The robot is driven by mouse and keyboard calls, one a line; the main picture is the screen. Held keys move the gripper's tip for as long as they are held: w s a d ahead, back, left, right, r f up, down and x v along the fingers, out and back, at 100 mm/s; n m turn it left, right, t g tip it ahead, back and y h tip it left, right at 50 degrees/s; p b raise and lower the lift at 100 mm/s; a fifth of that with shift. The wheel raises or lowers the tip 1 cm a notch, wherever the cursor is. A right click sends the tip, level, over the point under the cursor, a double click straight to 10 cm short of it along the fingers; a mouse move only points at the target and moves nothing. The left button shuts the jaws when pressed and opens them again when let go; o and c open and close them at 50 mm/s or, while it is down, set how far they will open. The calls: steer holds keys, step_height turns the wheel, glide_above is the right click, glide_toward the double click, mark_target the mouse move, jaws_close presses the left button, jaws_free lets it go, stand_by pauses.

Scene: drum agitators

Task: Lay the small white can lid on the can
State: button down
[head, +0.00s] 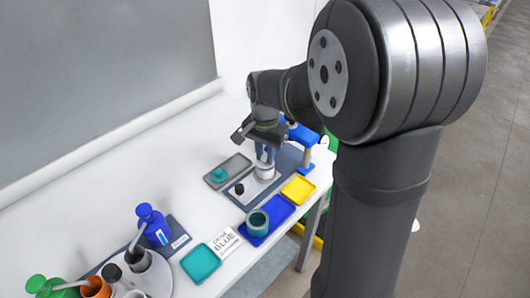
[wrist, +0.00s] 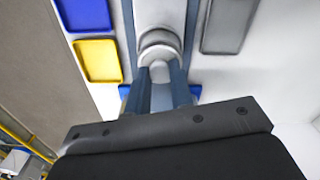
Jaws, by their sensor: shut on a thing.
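In the head view, my gripper (head: 265,157) points down over the small white and grey can (head: 265,172) on the dark mat. In the wrist view, my gripper (wrist: 160,70) has its two blue-grey fingers closed around a small pale piece, which appears to be the white lid (wrist: 160,73). The can (wrist: 160,40) shows just beyond the fingertips, with a grey rounded top edge. The lid is at or just above the can. I cannot tell whether they touch. My fingers hide much of the lid in the head view.
A small black knob (head: 239,189) stands on the mat beside the can. Around it are a grey tray (head: 238,162) with a teal piece, a yellow tray (head: 298,189), and a blue tray (head: 281,209) with a teal can. A blue stand (head: 302,137) is close behind right.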

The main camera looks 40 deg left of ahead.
steer(key=c, duration=1.2)
jaws_free()
steer(key=shift+o, duration=0.5)
steer(key=shift+o, duration=1.2)
steer(key=shift+r, duration=0.2)
steer(key=shift+r, duration=3.55)
